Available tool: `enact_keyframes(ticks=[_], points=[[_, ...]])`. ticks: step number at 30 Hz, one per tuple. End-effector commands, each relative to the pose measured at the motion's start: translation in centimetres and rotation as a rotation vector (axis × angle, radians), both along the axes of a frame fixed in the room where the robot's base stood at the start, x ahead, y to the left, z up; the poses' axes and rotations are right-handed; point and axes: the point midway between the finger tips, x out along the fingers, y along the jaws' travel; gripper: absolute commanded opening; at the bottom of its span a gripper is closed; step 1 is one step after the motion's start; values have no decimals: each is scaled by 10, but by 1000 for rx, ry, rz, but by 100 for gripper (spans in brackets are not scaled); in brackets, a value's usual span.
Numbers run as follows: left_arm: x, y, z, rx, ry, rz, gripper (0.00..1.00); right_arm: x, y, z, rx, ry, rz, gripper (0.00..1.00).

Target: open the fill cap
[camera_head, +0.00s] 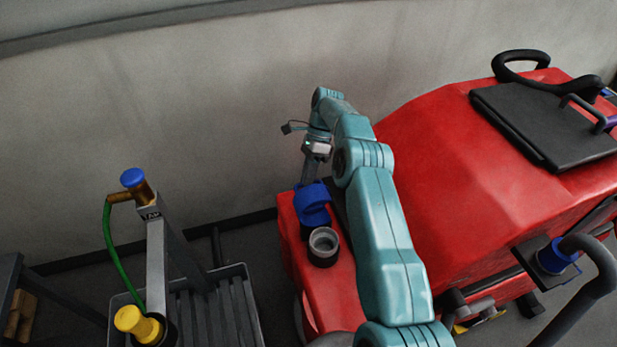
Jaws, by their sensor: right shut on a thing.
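The red scrubber machine (455,190) fills the right half of the view. Its blue fill cap (312,207) is at the left end of the machine, tipped up behind the filler neck (323,243). The neck is a grey ring in a black collar, and its mouth is uncovered. My right gripper (309,182) is pointing down at the top of the blue cap and is shut on it. The fingertips are small and partly hidden by the wrist and cap. My left gripper is not in view.
A tap post with a blue knob (132,177) and green hose (112,255) stands at left over a grey slatted tray (235,300). A yellow fitting (138,322) is at its foot. A wall (200,120) runs behind. A black panel (545,120) lies atop the machine.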

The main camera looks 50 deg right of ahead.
Motion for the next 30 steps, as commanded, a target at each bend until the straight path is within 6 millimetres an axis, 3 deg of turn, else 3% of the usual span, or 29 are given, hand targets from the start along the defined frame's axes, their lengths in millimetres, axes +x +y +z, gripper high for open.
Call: enact_keyframes(ticks=[18, 19, 21, 30], points=[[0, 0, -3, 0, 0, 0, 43, -1, -1, -4, 7, 23, -2, 0], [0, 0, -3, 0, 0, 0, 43, -1, -1, -4, 7, 23, -2, 20], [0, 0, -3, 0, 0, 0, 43, -1, -1, -4, 6, 22, -1, 39], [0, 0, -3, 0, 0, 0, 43, 1, -1, -3, 7, 16, 0, 39]])
